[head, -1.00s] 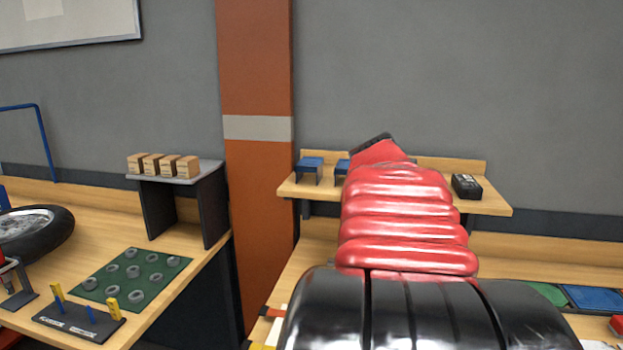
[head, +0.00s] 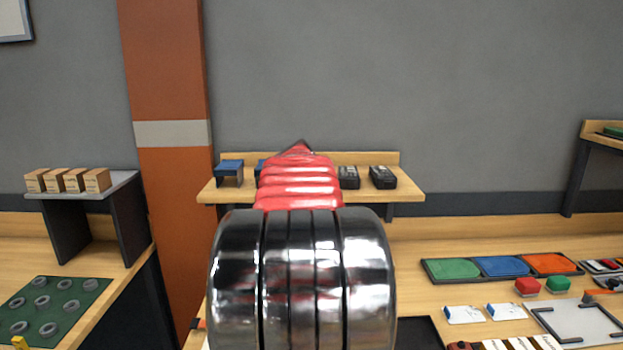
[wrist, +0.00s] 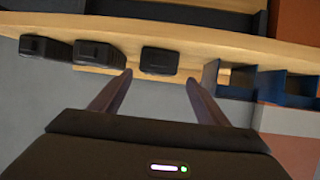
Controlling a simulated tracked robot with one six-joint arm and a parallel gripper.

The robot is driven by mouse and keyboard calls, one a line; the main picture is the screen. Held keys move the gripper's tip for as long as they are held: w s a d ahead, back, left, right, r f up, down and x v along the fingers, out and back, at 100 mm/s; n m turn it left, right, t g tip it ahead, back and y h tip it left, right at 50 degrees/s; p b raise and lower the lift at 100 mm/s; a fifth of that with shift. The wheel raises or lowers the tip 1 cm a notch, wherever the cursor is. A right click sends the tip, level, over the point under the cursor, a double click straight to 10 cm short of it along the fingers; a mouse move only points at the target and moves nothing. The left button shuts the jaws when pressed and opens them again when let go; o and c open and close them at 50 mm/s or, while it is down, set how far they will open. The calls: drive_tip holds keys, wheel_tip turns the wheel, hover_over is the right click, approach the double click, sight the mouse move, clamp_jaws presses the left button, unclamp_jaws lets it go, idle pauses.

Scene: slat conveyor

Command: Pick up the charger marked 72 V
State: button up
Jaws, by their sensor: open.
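Three black chargers lie in a row on the wooden shelf (wrist: 230,44) in the wrist view, which shows the scene turned over: a left one (wrist: 42,46), a middle one (wrist: 98,54) and a right one (wrist: 159,60). No marking is legible, so I cannot tell which is 72 V. My gripper (wrist: 158,78) is open and empty, its fingertips pointing toward the right charger and apart from it. In the head view two chargers show, one (head: 348,178) beside my arm and one (head: 382,177) farther right. My arm hides the third there, and most of my gripper.
Blue bins (wrist: 286,88) stand on the same shelf, close to my gripper's right finger in the wrist view; one (head: 229,172) shows at the shelf's left end in the head view. An orange column (head: 168,170) stands left of the shelf. Coloured trays (head: 500,266) lie on the bench.

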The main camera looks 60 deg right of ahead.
drive_tip(key=shift+d, duration=0.15)
drive_tip(key=shift+x, duration=2.5)
drive_tip(key=shift+d+r, duration=0.1)
drive_tip(key=shift+c, duration=0.2)
drive_tip(key=c, duration=1.5)
drive_tip(key=shift+r, duration=0.1)
drive_tip(key=shift+r, duration=0.1)
wheel_tip(320, 180, up, 10)
drive_tip(key=shift+f, duration=0.15)
